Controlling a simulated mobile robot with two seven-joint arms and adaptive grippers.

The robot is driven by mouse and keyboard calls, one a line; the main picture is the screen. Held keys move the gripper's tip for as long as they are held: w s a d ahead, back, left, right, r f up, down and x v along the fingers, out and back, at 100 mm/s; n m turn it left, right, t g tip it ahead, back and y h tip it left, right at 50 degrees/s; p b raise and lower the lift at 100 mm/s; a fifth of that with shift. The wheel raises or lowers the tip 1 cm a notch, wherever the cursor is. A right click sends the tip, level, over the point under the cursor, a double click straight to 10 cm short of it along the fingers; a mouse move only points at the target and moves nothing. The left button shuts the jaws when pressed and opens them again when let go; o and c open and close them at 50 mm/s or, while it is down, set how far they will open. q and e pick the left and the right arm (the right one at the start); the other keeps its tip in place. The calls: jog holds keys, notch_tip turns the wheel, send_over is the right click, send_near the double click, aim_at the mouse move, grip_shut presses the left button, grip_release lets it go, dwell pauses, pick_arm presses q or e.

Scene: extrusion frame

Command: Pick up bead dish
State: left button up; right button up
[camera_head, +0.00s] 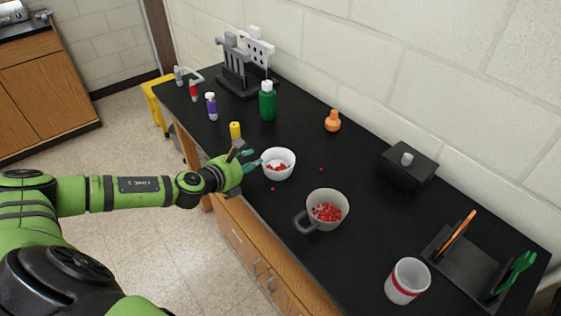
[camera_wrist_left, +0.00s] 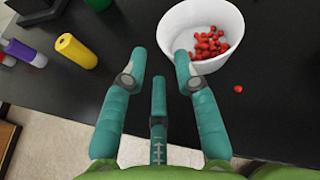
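The bead dish, a white bowl (camera_head: 278,163) with red beads in it, stands upright on the black counter near its front edge. It also shows at the top right of the left wrist view (camera_wrist_left: 182,32). My left gripper (camera_head: 250,159) is beside the dish on its left, with teal fingers spread apart and nothing held. In the left wrist view, one finger of the gripper (camera_wrist_left: 160,66) overlaps the near wall of the dish and another is left of it. I cannot tell whether they touch it. My right gripper is not in view.
A grey mug of red beads (camera_head: 327,202) stands right of the dish. A yellow bottle (camera_head: 235,130) is close behind my gripper, and a green bottle (camera_head: 267,102) farther back. Loose red beads lie on the black counter (camera_head: 375,218). A red-striped white cup (camera_head: 407,281) is at front right.

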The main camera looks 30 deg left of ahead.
aim_at(278, 164)
pick_arm(q)
jog(key=shift+w+d, duration=0.1)
jog(key=shift+w, duration=0.3)
jog(key=p+x, duration=0.1)
jog(key=x, duration=0.2)
jog(key=shift+w+d+f, duration=0.1)
jog(key=shift+w+f, duration=0.05)
jog(key=shift+w, duration=0.1)
jog(key=shift+w+f, duration=0.3)
jog(key=shift+w, duration=0.25)
grip_shut()
